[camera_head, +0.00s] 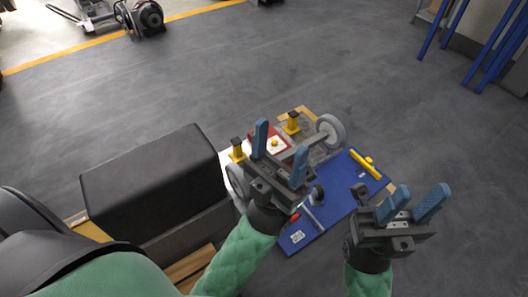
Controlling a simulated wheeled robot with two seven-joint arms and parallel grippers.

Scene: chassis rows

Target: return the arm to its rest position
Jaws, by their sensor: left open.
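My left gripper (282,138) is near the middle of the head view, in front of the chassis parts. Its two blue fingers stand apart with nothing visible between them. My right gripper (418,193) is at the lower right, beside the blue panel, with its blue fingers apart and empty. Both forearms have green sleeves and come in from the bottom. A chassis with grey wheels (331,130), yellow posts (292,123) and a red and white part (256,133) lies behind my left gripper, which partly hides it.
A blue panel (335,205) with a yellow bar (366,164) lies between my grippers. A large black box (150,180) stands at left. Blue posts (495,50) stand at upper right. Grey floor (230,70) beyond is clear; a wheeled machine (140,18) is far left.

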